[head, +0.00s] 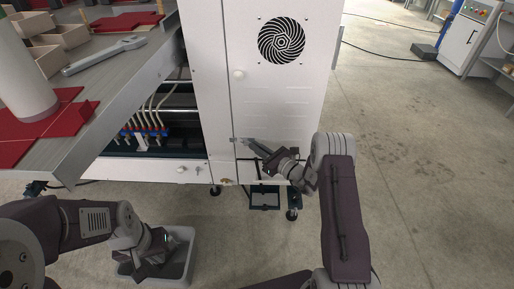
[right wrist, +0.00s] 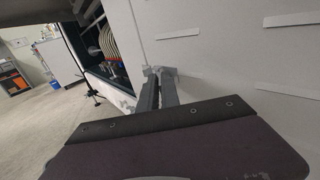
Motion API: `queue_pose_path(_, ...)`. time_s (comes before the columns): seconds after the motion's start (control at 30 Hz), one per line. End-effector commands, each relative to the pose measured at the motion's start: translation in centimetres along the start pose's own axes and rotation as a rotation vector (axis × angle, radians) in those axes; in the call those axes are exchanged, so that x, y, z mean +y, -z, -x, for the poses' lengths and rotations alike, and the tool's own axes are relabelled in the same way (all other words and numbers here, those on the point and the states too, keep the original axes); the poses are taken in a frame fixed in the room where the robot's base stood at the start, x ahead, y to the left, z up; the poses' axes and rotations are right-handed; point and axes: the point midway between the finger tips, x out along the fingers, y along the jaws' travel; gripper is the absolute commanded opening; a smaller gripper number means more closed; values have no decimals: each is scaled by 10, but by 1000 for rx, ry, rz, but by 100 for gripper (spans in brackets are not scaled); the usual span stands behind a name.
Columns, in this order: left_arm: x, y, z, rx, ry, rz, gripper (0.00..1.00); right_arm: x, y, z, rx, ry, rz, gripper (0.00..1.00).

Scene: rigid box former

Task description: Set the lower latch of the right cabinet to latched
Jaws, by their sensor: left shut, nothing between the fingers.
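The right cabinet (head: 290,95) is white, with a round black vent and a small round knob (head: 238,73) high on its left edge. My right gripper (head: 246,143) is at the lower part of that left edge, by the door seam. In the right wrist view its two fingers (right wrist: 160,74) point at the seam, close together with a narrow gap. The lower latch is not clear: the fingertips cover that spot, and I cannot tell its setting or whether they hold anything. My left gripper (head: 148,252) is shut and empty, above a grey bin.
The grey bin (head: 184,245) stands on the floor at lower left. A metal table (head: 105,75) with a wrench (head: 103,55) and red pieces (head: 45,125) juts in at left. An open machine bay with hoses (head: 155,118) adjoins the cabinet.

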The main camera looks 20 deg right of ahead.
Motion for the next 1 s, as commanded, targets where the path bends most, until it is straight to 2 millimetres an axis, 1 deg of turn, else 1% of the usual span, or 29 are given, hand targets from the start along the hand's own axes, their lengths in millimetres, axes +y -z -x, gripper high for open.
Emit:
queue_pose_path(0.07, 0, 0, -1, 0, 0, 0, 0, -3, 0, 0, -2, 0, 1, 0)
queue_pose_path(0.17, 0, -1, -6, 0, 0, 0, 0, -7, 1, -1, -8, -48, 2, 0)
queue_pose_path(0.33, 0, -2, -24, 0, 0, 0, 0, -17, 3, -4, -12, -208, 7, 0)
queue_pose_path(0.5, -1, -4, -37, 0, 0, 0, 0, -22, 2, -6, -10, -316, 5, 0)
queue_pose_path(0.63, -1, -4, -39, 0, 0, 0, 0, -23, 0, -6, -4, -353, 4, 0)
queue_pose_path(0.93, -1, -4, -38, 0, 0, 0, 0, -24, -2, -6, -2, -357, 2, 0)
queue_pose_path(1.0, -1, -4, -38, 0, 0, 0, 0, -23, -2, -6, -2, -357, 2, 20)
